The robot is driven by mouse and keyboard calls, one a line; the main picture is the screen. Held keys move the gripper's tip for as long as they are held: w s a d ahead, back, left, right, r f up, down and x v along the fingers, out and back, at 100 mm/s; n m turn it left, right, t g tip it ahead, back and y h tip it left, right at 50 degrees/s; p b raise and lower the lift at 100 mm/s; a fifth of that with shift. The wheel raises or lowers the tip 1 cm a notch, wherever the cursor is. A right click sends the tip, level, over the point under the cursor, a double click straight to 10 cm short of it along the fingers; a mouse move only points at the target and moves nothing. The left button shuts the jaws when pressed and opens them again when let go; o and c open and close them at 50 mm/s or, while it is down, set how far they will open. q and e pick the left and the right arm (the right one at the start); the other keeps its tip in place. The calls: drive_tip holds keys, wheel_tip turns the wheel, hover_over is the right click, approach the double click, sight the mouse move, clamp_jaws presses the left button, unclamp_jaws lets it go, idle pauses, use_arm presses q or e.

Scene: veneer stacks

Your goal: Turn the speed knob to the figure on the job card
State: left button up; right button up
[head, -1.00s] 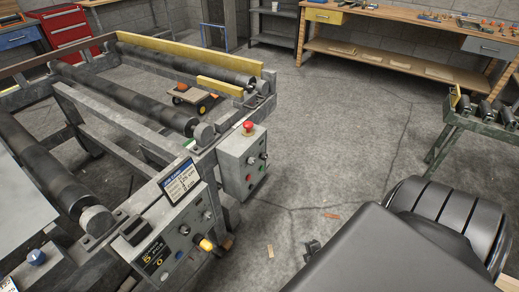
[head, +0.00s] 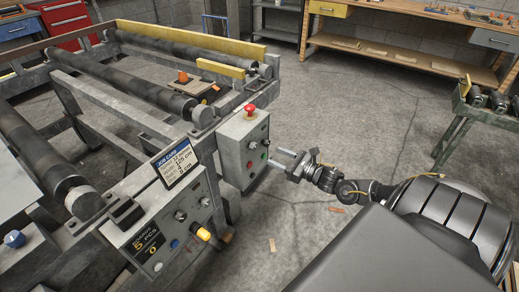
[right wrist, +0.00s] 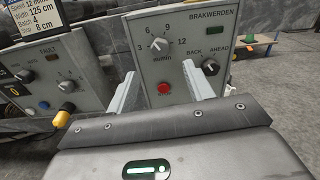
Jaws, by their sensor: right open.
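The speed knob (right wrist: 158,45) is a dark knob on a grey control box (right wrist: 180,73), with figures 3, 6, 9 and 12 around it and m/min below. Its pointer is too small to read surely. The job card (head: 176,162) stands on the neighbouring panel; in the right wrist view (right wrist: 38,15) its speed line seems to read 12. My right gripper (head: 276,160) is open and empty, in front of the box and apart from it. In the right wrist view its fingers (right wrist: 160,76) point at the box, their tips below the knob. My left gripper is out of view.
A second panel (right wrist: 50,80) with a yellow-handled knob (head: 203,234) stands left.

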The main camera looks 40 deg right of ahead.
sight(256, 147)
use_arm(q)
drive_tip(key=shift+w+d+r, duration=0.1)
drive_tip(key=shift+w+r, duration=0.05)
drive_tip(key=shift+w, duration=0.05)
use_arm(e)
drive_tip(key=x, duration=0.9)
drive_tip(key=shift+c, duration=0.3)
